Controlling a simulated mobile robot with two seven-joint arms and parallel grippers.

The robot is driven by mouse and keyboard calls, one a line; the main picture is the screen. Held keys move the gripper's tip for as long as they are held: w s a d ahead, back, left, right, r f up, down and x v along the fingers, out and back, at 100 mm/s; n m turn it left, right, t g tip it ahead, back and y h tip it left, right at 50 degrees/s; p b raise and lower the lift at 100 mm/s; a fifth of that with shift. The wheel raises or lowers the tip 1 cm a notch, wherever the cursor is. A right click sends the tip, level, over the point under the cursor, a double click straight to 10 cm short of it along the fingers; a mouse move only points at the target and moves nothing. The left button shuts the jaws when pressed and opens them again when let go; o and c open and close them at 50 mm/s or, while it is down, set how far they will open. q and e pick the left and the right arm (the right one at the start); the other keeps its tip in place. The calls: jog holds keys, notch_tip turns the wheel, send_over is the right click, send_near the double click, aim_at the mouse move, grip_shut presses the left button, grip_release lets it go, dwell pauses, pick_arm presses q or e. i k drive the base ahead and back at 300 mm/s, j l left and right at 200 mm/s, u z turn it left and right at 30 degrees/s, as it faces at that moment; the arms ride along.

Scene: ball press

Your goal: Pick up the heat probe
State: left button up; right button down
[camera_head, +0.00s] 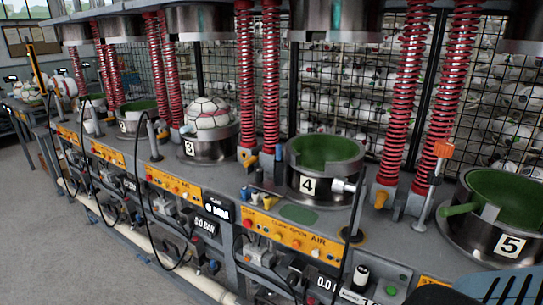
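No label names the heat probe. A slim black rod (355,210) with a black cable stands upright in a dark round holder in front of the mould marked 4 and looks like one. A similar grey-tipped rod (152,138) with a looping cable stands further left, near the mould marked 3. A blue-grey slotted part, which seems to be my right gripper (500,291), shows at the bottom right corner, cut off by the frame edge and apart from both rods. Whether it is open or shut does not show. My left gripper is not in view.
Moulds 3 (208,151), 4 (308,184) and 5 (466,246) line the bench. A panelled ball (207,113) sits on mould 3. Red springs (400,100) rise behind. An orange-topped stand (434,185) is left of mould 5. Cables (180,215) hang over the front.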

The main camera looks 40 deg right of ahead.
aim_at(278, 147)
jog(key=i+z, duration=0.1)
jog(key=z, duration=0.3)
jog(key=i+j+z, duration=0.15)
jog(key=z, duration=0.25)
jog(key=j+z, duration=0.1)
jog(key=z, duration=0.3)
jog(key=i+j+z, duration=0.15)
jog(key=j, duration=0.15)
jog(key=i+j+z, duration=0.3)
jog(key=j, duration=0.25)
jog(key=i+j, duration=0.1)
jog(key=j, duration=0.35)
jog(key=i+j+z, duration=0.1)
jog(key=j, duration=0.35)
jog(key=i+j, duration=0.15)
jog(key=j, duration=0.7)
jog(key=i+z, duration=0.05)
jog(key=i, duration=0.05)
